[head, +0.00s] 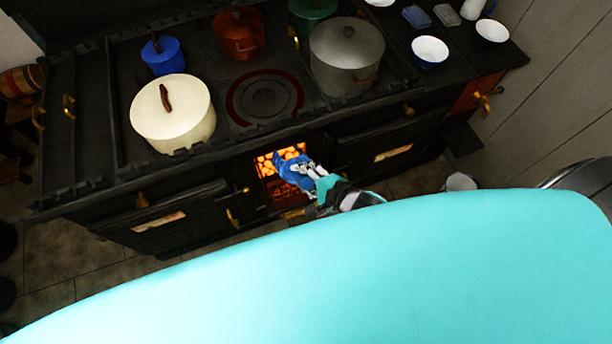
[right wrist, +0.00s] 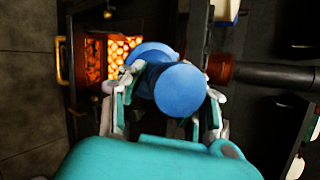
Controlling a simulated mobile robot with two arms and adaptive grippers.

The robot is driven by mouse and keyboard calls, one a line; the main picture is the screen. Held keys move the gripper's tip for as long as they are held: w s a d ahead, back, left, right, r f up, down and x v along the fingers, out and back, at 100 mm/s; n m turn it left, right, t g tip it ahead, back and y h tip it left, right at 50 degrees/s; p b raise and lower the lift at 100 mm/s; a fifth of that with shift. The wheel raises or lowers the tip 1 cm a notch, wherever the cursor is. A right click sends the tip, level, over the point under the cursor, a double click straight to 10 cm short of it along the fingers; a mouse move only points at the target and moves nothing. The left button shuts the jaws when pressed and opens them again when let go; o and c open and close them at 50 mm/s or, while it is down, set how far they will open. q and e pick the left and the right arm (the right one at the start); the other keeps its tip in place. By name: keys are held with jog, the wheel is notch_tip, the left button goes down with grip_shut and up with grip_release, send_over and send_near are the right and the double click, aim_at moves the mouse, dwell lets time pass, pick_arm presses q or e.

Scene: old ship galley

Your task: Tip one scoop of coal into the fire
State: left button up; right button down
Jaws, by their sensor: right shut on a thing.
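The fire (head: 287,155) glows orange in the open firebox in the front of the black stove, and it also shows in the right wrist view (right wrist: 118,48). My right gripper (head: 312,175) is at the firebox mouth. In the right wrist view its fingers (right wrist: 163,100) are shut around a blue scoop (right wrist: 180,90), which also shows in the head view (head: 291,170). The scoop's far end reaches in front of the glowing opening. I cannot tell whether coal is in the scoop. My left gripper is not in view.
The black stove top (head: 215,125) holds a cream pot (head: 172,115), a blue pot (head: 163,58), an orange pot (head: 237,35) and a grey pot (head: 346,60). White bowls (head: 430,50) stand at the right. A bucket (head: 459,182) is on the floor to the right.

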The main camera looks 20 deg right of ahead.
jog(key=shift+w+r+g+p, duration=0.3)
jog(key=shift+w+r+p, duration=0.25)
jog(key=shift+r+p, duration=0.1)
jog(key=shift+w+f, duration=0.1)
jog(key=shift+w, duration=0.3)
jog(key=shift+w+a+r+m+g+h, duration=0.15)
jog(key=shift+w+r+g, duration=0.25)
jog(key=shift+w+g, duration=0.25)
jog(key=shift+w+d+r+m+g+h, duration=0.1)
jog(key=shift+w+r+g, duration=0.25)
jog(key=shift+w+g, duration=0.3)
jog(key=shift+w+a+r+m+g+h, duration=0.15)
jog(key=shift+w+r+g, duration=0.3)
jog(key=shift+w, duration=0.3)
jog(key=shift+d, duration=0.1)
